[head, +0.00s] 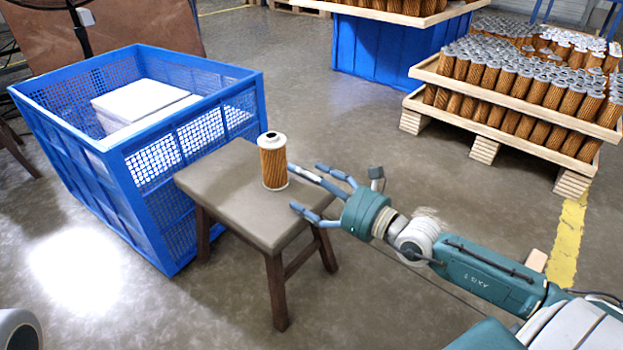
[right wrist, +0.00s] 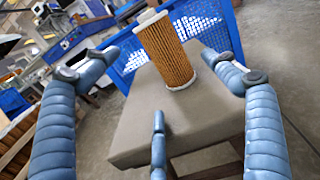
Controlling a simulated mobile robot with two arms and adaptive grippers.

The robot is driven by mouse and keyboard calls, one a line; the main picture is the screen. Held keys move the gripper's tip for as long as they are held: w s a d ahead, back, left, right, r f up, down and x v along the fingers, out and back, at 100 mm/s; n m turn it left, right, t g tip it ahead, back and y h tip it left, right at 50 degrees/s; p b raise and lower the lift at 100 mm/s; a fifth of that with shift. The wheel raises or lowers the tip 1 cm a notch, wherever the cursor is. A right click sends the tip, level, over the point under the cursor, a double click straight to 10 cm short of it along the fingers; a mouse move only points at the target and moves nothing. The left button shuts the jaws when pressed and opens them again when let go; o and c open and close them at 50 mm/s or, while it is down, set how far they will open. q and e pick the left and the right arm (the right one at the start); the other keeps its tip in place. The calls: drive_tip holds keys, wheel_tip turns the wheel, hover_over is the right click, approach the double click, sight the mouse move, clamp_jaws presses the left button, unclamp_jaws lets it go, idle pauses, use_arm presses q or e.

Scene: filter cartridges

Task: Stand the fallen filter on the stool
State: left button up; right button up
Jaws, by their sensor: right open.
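The filter (head: 273,162) is an orange-brown pleated cartridge with white end caps. It stands upright on the grey-brown seat of the stool (head: 222,187), near the seat's right side. My right gripper (head: 305,188) is open and empty just to the right of the filter, its fingers pointing toward it. In the right wrist view the filter (right wrist: 168,50) stands on the stool (right wrist: 185,115) beyond the spread fingers, with a gap between them and it. My left gripper is not in view.
A blue mesh crate (head: 75,130) holding white boxes (head: 140,100) stands close behind and left of the stool. Wooden trays (head: 520,95) packed with filters stand on a pallet at the right back. Open floor (head: 350,110) lies between.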

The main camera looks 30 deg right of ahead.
drive_tip(key=shift+v, duration=0.75)
drive_tip(key=shift+a+r, duration=0.1)
